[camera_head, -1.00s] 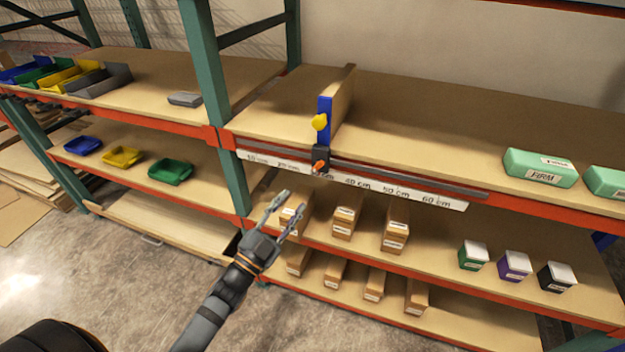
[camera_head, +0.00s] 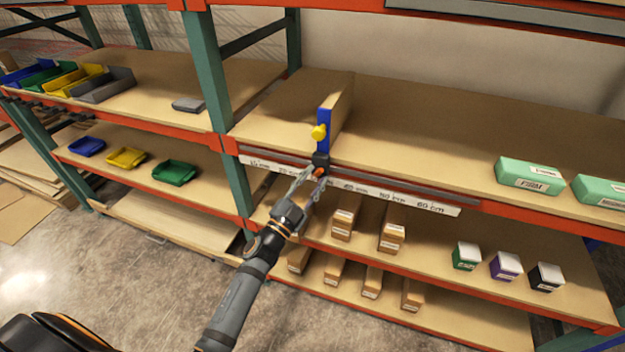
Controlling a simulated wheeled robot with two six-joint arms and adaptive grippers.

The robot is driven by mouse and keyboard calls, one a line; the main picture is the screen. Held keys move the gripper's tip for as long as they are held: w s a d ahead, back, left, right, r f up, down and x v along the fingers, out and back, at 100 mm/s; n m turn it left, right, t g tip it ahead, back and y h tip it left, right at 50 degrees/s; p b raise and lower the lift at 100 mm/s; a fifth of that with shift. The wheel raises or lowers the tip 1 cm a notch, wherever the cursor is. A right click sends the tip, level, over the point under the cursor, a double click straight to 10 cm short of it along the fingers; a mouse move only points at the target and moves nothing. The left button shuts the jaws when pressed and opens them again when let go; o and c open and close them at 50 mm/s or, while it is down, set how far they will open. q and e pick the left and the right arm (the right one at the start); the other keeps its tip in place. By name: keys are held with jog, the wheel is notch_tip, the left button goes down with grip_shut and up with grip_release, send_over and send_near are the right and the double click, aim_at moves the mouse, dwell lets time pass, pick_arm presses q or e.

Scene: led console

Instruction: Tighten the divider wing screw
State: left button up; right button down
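The divider (camera_head: 341,108) is an upright tan board with a blue front edge on the upper shelf. A yellow knob (camera_head: 319,132) sits on the blue edge. Below it, a black clamp (camera_head: 321,159) sits on the shelf's front rail. A small orange piece (camera_head: 318,172), which looks like the wing screw, shows under the clamp. My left gripper (camera_head: 315,176) reaches up from below, its fingers apart, with the tips on either side of the orange piece. Whether they touch it is too small to tell. My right gripper is out of view.
A white centimetre scale (camera_head: 395,201) runs along the rail, just behind my fingers. Brown boxes (camera_head: 343,222) stand on the shelf below. Green FIRM boxes (camera_head: 529,176) lie at the right. A green upright post (camera_head: 207,75) stands left of the divider.

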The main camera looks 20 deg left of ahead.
pick_arm(q)
grip_shut()
jog(key=shift+r+m+g+h+p, duration=0.3)
jog(key=shift+m+p, duration=0.3)
jog(key=shift+p, duration=0.3)
jog(key=m+g+p, duration=0.1)
jog(key=m+p, duration=0.1)
jog(key=p, duration=0.1)
jog(key=m+g+p, duration=0.1)
jog(key=m+p, duration=0.2)
jog(key=m+g+h+p, duration=0.1)
jog(key=m+p, duration=0.2)
jog(key=shift+a+r+p, duration=0.2)
jog(key=shift+r+p, duration=0.05)
jog(key=shift+p, duration=0.05)
jog(key=shift+f+m+g+p, duration=0.1)
jog(key=shift+m+g+p, duration=0.2)
jog(key=shift+m+p, duration=0.6)
jog(key=shift+f+m+p, duration=0.1)
jog(key=shift+m+p, duration=0.2)
jog(key=shift+p, duration=0.05)
jog(key=shift+f, duration=0.1)
